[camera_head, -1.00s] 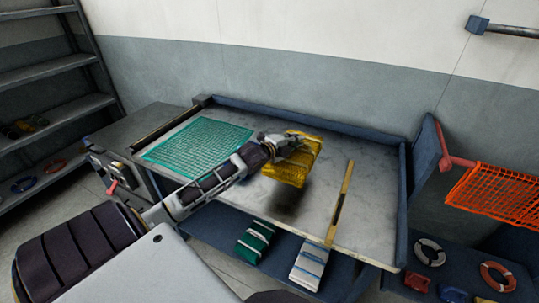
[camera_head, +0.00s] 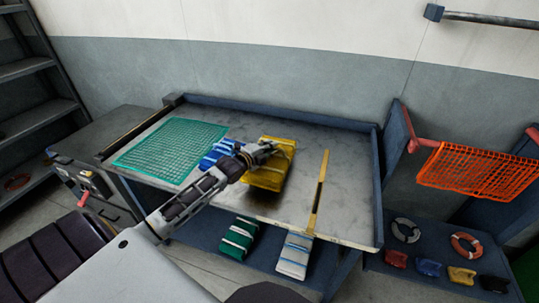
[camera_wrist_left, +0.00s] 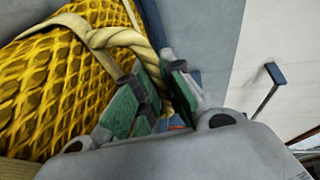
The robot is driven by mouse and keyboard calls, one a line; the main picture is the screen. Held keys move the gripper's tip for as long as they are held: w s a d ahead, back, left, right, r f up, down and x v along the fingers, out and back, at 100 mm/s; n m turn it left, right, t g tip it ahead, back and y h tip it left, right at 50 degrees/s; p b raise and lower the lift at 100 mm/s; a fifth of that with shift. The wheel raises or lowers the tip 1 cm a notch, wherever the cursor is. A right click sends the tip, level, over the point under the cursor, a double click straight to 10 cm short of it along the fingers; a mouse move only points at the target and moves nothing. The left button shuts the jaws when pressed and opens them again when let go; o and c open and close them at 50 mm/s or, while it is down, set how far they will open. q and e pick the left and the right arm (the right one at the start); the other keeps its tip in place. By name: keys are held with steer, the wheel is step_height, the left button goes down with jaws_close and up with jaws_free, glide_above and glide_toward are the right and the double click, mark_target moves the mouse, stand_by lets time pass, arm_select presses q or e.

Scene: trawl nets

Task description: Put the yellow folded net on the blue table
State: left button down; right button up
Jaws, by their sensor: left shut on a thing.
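The yellow folded net (camera_head: 270,172) is over the grey top of the blue-framed table (camera_head: 350,195), right of the green mesh. A dark shadow lies just under its front edge; I cannot tell whether it touches the top. My left gripper (camera_head: 266,150) is at the net's upper left side. In the left wrist view, the gripper (camera_wrist_left: 160,88) is shut on the pale twisted rope of the yellow net (camera_wrist_left: 65,90), which fills the left side. The gripper hides part of the net in the head view. My right gripper is not in view.
Green mesh (camera_head: 172,147) and a blue folded bundle (camera_head: 218,153) lie on the tabletop left of my gripper. A yellow ruler-like strip (camera_head: 318,195) lies at right. Green (camera_head: 240,238) and white-blue (camera_head: 295,254) bundles sit on the lower shelf. Orange net (camera_head: 475,170) hangs at right.

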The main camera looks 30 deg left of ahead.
arm_select(q)
steer(key=shift+r, duration=0.1)
steer(key=shift+f, duration=1.75)
steer(key=shift+f, duration=0.1)
steer(key=c, duration=1.5)
jaws_free()
steer(key=shift+f, duration=0.15)
steer(key=shift+s, duration=0.1)
steer(key=shift+v, duration=5.95)
